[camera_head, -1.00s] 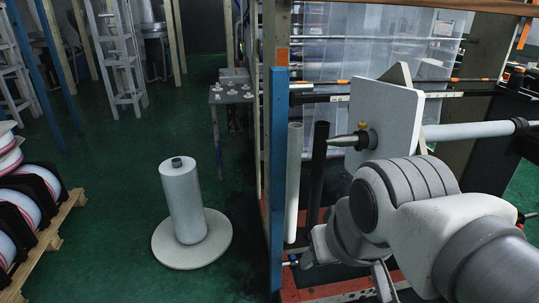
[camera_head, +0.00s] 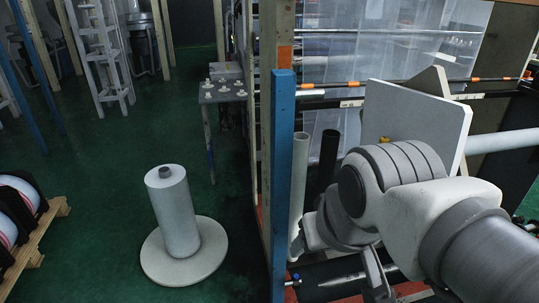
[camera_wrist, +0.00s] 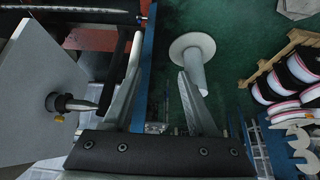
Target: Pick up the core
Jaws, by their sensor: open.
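Two upright tubes that look like cores stand behind the blue post: a pale tube (camera_head: 299,180) and a black tube (camera_head: 328,158). Which one is the core is not plain. A white cylinder (camera_head: 178,215) with a dark plug in its top stands upright on a round pale base (camera_head: 155,262); it also shows in the wrist view (camera_wrist: 195,65). My gripper (camera_head: 343,268) is low beside the blue post, to the right of it and in front of the tubes. In the wrist view my gripper (camera_wrist: 160,75) is open, with nothing held between its fingers.
The blue post (camera_head: 283,180) stands between the cylinder and my arm. A white panel (camera_head: 415,115) is just behind my arm. A small table (camera_head: 222,95) with pale parts is farther back. A wooden pallet (camera_head: 38,240) with rolls is at left. Green floor around the cylinder is clear.

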